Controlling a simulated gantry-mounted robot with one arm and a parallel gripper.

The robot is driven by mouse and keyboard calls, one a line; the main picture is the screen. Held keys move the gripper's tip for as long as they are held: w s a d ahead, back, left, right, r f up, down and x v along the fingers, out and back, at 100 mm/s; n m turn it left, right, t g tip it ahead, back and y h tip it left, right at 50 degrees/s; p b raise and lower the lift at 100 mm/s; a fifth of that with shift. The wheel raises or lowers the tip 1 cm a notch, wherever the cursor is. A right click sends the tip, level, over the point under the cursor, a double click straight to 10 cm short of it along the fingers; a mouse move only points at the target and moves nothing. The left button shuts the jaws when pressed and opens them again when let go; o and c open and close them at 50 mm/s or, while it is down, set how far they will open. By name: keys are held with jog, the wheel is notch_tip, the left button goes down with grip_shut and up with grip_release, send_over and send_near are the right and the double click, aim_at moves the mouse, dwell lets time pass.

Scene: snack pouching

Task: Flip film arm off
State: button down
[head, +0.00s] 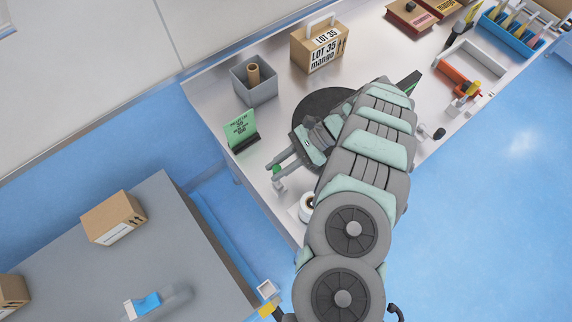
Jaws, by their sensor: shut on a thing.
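My gripper (277,172) reaches out to the left from under my arm, over the front edge area of the steel bench (213,92). Its fingers are shut on a small part with a green patch (277,168), and a small pale piece (279,186) shows just below the fingertips. I cannot tell whether this part is the film arm. A white roll (306,204) with a dark centre stands to the lower right of the fingers, partly hidden by my arm. A dark round plate (308,101) lies behind the gripper, also partly covered.
A green sign (240,128), a grey bin (254,86) holding a brown tube, and a mango carton (318,45) stand on the bench's left part. An orange tool (458,80), a white tray and a blue rack (512,33) are at right. A grey table with cartons (113,217) is lower left.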

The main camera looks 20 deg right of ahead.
jog(key=shift+f, duration=0.1)
jog(key=c, duration=1.2)
grip_release()
jog(key=shift+d, duration=0.1)
jog(key=b+v, duration=0.5)
jog(key=v, duration=0.5)
jog(key=shift+d, duration=0.2)
jog(key=shift+d+r, duration=0.1)
jog(key=shift+r, duration=0.1)
